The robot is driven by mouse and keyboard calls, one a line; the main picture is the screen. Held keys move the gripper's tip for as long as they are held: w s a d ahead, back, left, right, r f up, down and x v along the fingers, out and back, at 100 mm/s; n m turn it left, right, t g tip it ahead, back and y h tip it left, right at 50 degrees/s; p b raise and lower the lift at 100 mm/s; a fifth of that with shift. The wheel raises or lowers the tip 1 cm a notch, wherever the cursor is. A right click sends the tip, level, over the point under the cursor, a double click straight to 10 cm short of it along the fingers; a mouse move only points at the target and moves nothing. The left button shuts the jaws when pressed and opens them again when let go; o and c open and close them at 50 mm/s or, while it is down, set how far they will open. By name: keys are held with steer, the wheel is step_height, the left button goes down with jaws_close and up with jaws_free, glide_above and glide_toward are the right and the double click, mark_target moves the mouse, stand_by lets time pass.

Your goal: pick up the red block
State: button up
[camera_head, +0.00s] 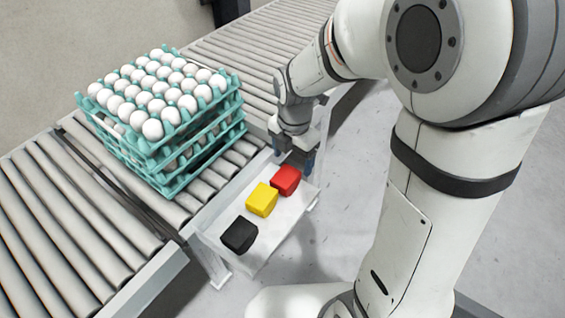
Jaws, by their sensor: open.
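The red block (286,181) lies at the far end of a small white shelf (271,240), in a row with a yellow block (262,200) and a black block (239,235). My gripper (293,159) is above and just behind the red block, pointing down with its jaws open. One dark finger shows to the right of the block and another part to the left. I cannot tell whether the fingers reach down beside the block. The block rests on the shelf, and its top and near faces are in plain view.
A roller conveyor (70,240) runs along the left of the shelf. Stacked teal egg trays (178,186), full of white eggs, stand on it close to my gripper. My arm fills the right side. Grey floor is open beyond the shelf's right edge.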

mark_target(287, 174)
steer(key=shift+w+a+f+n, duration=0.2)
steer(key=shift+w+f+n, duration=0.1)
steer(key=shift+f+n, duration=0.15)
steer(key=shift+a+f, duration=0.1)
steer(key=shift+f, duration=0.2)
steer(key=f, duration=0.7)
steer(key=shift+s+a+f+b, duration=0.1)
steer(key=shift+a+f+b, duration=0.05)
steer(key=shift+a+b, duration=0.25)
steer(key=shift+c, duration=0.5)
steer(key=c, duration=1.1)
steer(key=shift+c, duration=0.2)
